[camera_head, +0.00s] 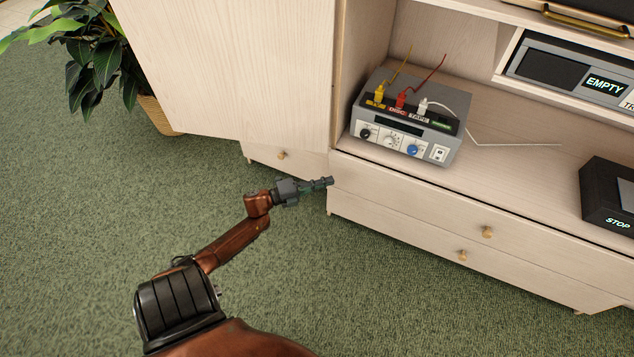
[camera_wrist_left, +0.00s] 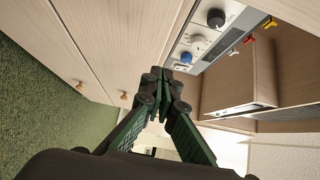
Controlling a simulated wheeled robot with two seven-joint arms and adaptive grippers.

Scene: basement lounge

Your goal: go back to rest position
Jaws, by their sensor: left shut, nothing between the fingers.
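My left gripper (camera_head: 318,185) is shut and empty. In the head view it points right, near the front of the cabinet's drawers, with its arm coming up from the bottom left. In the left wrist view the fingers (camera_wrist_left: 166,84) meet at the tips, with the cabinet's face and the grey device beyond them. My right gripper is not in view.
A pale wood cabinet (camera_head: 400,185) holds a grey device (camera_head: 410,125) with knobs and yellow, red and white plugs. An "EMPTY" unit (camera_head: 560,75) and black "STOP" box (camera_head: 608,195) are at right. A potted plant (camera_head: 95,50) stands upper left. Green carpet (camera_head: 90,200) is clear.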

